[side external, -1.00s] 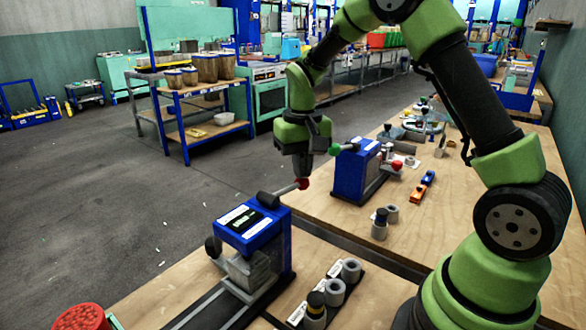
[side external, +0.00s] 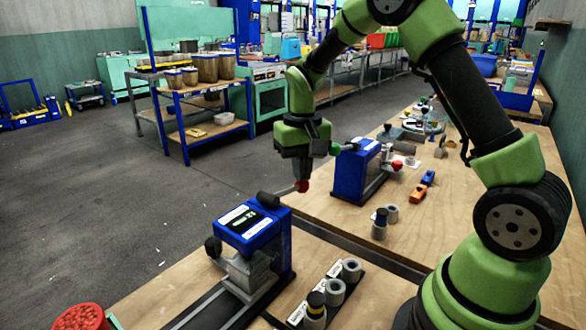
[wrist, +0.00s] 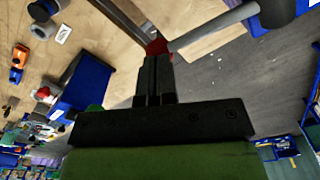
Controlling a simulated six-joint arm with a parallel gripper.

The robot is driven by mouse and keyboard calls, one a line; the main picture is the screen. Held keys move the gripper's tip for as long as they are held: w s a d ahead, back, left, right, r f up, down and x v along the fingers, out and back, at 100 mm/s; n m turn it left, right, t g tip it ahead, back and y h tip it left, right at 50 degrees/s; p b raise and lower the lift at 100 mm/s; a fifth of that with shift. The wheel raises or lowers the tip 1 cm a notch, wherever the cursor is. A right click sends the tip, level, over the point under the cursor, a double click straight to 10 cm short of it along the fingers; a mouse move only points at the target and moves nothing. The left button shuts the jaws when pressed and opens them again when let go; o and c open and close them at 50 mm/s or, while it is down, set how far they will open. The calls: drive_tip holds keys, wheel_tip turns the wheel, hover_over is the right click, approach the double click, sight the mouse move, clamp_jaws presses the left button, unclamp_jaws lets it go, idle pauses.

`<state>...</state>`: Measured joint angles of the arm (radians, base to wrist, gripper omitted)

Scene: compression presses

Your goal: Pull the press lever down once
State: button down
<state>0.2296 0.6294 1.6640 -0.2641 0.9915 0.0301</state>
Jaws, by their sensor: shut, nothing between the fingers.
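The near press has a blue head (side external: 252,232) with a dark display on top. Its grey lever (side external: 284,192) sticks out to the upper right and ends in a red knob (side external: 302,186). My gripper (side external: 302,178) is shut and empty, pointing down at the knob, with its fingertips at or just above it. In the wrist view, the shut fingers (wrist: 155,74) reach to the red knob (wrist: 157,47), and the lever (wrist: 215,25) runs to the upper right. Whether the fingertips touch the knob is not clear.
A second blue press (side external: 354,176) with a green knob (side external: 335,149) stands close behind my gripper on the right-hand table. Grey cylinders (side external: 334,292) stand in a rack beside the near press. A red container (side external: 80,317) is at the lower left.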

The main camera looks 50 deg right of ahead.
wheel_tip(320, 180, up, 12)
drive_tip(key=shift+f, duration=0.15)
idle(1.1)
drive_tip(key=s+a+r+n+t+y, duration=0.1)
drive_tip(key=s+a+t, duration=0.2)
drive_tip(key=s, duration=0.6)
drive_tip(key=s+a+r+n+t+y, duration=0.1)
drive_tip(key=s+a+r+t, duration=0.1)
drive_tip(key=s+a+t, duration=0.2)
drive_tip(key=s+a, duration=0.3)
drive_tip(key=s, duration=0.2)
drive_tip(key=shift+s+a, duration=0.25)
drive_tip(key=shift+s, duration=0.1)
